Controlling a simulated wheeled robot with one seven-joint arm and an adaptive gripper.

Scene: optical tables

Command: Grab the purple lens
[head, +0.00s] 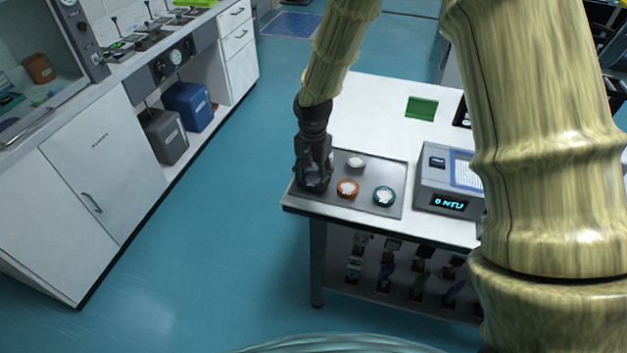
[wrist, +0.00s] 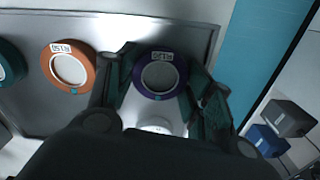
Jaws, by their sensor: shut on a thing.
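The purple lens (wrist: 160,75) is a round disc with a dark purple rim, a pale centre and a small label. In the wrist view it sits between the two fingers of my gripper (wrist: 163,92), which is shut on it. In the head view my gripper (head: 313,178) points down at the left end of the grey tray (head: 335,207), and the purple lens is mostly hidden by the fingers there. I cannot tell whether the lens touches the tray.
An orange-rimmed lens (head: 348,188) lies just right of my gripper, with a green-rimmed lens (head: 384,196) beyond it and a grey-white one (head: 356,161) behind. A grey NTU meter (head: 434,177) stands right of the tray. The table's left edge is close.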

